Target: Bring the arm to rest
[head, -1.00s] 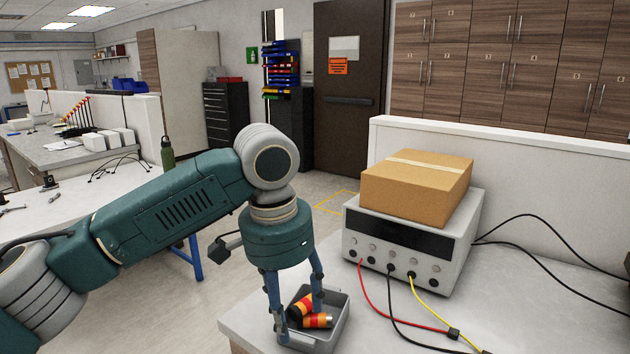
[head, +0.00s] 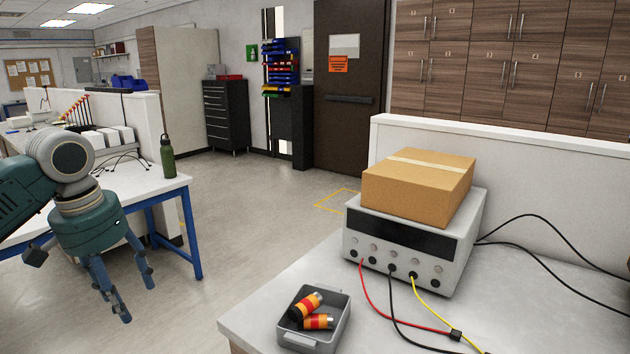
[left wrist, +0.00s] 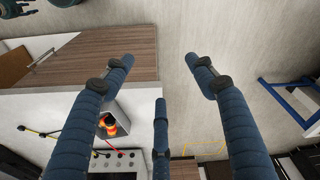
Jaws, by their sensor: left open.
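My left gripper (head: 136,300) hangs open and empty at the left of the head view, over the floor in front of the left bench. In the left wrist view its fingers (left wrist: 160,75) are spread wide with nothing between them. My right gripper is not clearly in view.
A power supply (head: 350,263) with a cardboard box (head: 415,185) on top stands on the right bench (head: 560,320); cables run from it. A green bottle (head: 167,160) stands on the left bench (head: 160,183). The floor (head: 250,240) between the benches is clear.

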